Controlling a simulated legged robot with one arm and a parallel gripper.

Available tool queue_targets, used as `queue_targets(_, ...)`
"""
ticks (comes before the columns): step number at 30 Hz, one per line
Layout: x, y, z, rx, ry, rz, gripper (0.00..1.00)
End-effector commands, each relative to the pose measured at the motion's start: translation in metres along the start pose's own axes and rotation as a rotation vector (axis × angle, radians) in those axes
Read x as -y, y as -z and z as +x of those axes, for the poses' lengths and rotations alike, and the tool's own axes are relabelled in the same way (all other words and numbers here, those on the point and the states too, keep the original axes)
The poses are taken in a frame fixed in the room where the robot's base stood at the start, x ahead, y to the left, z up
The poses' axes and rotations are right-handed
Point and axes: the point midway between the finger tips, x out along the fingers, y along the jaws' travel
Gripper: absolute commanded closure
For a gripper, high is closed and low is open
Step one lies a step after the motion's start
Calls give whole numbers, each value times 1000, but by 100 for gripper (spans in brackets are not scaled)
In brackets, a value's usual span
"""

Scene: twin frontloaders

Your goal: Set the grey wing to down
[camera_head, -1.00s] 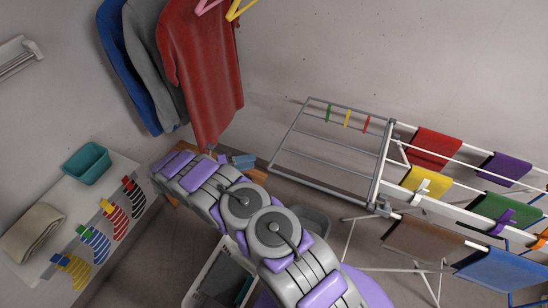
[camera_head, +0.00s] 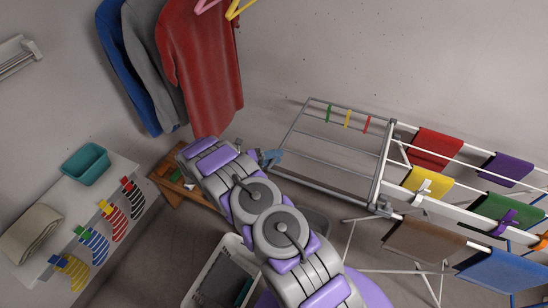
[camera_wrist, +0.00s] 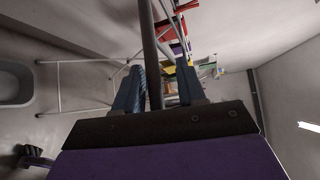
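The grey wing (camera_head: 292,127) is the grey barred frame at the left end of the drying rack in the head view. It stands out level or slightly sloped from its hinge side, with green, yellow and red clips on one bar. My gripper (camera_head: 272,157) is at the wing's outer left edge, with its blue fingers by the frame. In the wrist view my gripper (camera_wrist: 158,88) has its two fingers apart. A dark grey bar (camera_wrist: 151,50) of the wing runs between them, and a gap shows on its right. Whether a finger touches the bar I cannot tell.
The rack's other part (camera_head: 450,150) holds several coloured cloths. A wooden stool (camera_head: 175,184) and a white basket (camera_head: 224,275) stand below my arm. Shirts (camera_head: 200,70) hang behind. A white bench (camera_head: 125,200) with a teal bin (camera_head: 86,164) is at left.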

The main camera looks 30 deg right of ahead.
Motion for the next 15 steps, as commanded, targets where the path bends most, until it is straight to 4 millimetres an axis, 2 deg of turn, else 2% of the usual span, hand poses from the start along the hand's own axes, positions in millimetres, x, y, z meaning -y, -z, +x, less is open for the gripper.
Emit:
queue_targets(2,0,0,0,0,0,0,67)
queue_targets(12,1,1,0,-1,1,0,99)
queue_targets(15,1,1,0,-1,1,0,100)
